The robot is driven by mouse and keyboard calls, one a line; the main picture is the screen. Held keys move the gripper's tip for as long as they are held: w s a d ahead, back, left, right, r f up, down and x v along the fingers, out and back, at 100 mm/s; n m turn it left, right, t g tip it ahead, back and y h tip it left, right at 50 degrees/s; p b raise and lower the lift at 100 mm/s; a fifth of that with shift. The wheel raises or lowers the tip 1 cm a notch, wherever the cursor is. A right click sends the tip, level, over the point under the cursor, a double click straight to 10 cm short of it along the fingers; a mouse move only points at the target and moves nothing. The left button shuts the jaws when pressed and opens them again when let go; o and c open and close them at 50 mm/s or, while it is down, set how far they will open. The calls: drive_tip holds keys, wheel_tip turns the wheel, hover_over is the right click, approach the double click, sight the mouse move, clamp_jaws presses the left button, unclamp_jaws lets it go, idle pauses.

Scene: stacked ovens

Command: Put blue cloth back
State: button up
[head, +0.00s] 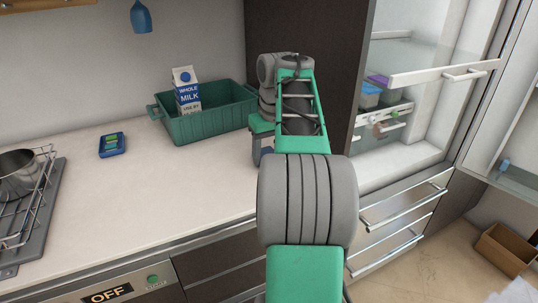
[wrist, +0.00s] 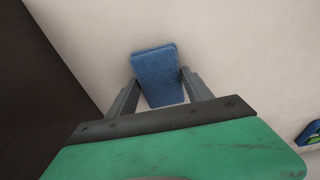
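The blue cloth (wrist: 158,78) shows in the wrist view as a small blue block-like piece against the pale counter, in line with the space between my fingertips. My gripper (wrist: 160,84) points at it with its two fingers spread wide, one on each side. A little pale counter shows between the left finger and the cloth's lower edge. I cannot tell whether the fingertips touch it. In the head view my gripper (head: 262,148) is low over the counter near the dark cabinet, mostly hidden by my arm, and the cloth is not clearly visible there.
A green basket (head: 215,125) with a milk carton (head: 187,92) stands left of my gripper. A blue-green box (head: 112,145) lies on the counter (head: 130,195). A pot (head: 18,175) on a rack is at far left. The glass-doored fridge (head: 415,45) stands open at right.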

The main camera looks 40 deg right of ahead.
drive_tip(key=o, duration=0.4)
drive_tip(key=shift+o, duration=0.2)
drive_tip(key=shift+r, duration=0.1)
wheel_tip(320, 180, up, 12)
drive_tip(key=s+p, duration=0.1)
drive_tip(key=p, duration=0.8)
drive_tip(key=shift+s+a, duration=0.25)
drive_tip(key=shift+s, duration=0.15)
drive_tip(key=shift+a, duration=0.1)
